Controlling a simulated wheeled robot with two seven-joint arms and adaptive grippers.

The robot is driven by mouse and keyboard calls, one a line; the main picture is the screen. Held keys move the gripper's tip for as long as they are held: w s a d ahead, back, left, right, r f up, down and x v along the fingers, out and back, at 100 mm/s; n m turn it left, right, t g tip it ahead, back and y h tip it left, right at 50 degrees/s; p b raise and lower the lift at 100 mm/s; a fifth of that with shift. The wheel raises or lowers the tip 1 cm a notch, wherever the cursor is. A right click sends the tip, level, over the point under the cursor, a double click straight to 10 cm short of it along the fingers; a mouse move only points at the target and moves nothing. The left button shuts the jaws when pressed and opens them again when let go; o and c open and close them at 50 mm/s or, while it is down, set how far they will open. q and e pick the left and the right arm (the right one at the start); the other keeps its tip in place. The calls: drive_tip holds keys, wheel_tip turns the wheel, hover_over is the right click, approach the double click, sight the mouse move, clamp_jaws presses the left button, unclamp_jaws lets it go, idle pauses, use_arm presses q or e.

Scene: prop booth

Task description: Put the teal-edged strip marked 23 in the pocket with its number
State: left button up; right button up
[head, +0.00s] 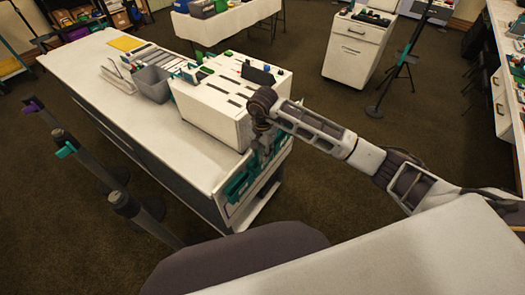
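A white slotted box (212,105) stands on the long white counter, with dark slots and several small coloured tabs along its top. No number is readable, so I cannot tell which pocket is 23. Teal-edged pieces (238,184) sit at the counter's near right end, low beside the box; I cannot tell whether one is the strip marked 23. My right gripper (265,150) points down at the box's right front corner, just above the teal pieces. Its fingers are small and dark, so what is between them is unclear. My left gripper is not in view.
A grey bin (152,84) and a white wire rack (118,80) stand behind the box on the counter (140,125). The counter's near left part is bare. Upright stands (140,212) line its left side. A white drawer cabinet (352,50) stands farther back right.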

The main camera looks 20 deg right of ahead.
drive_tip(key=shift+r, duration=5.95)
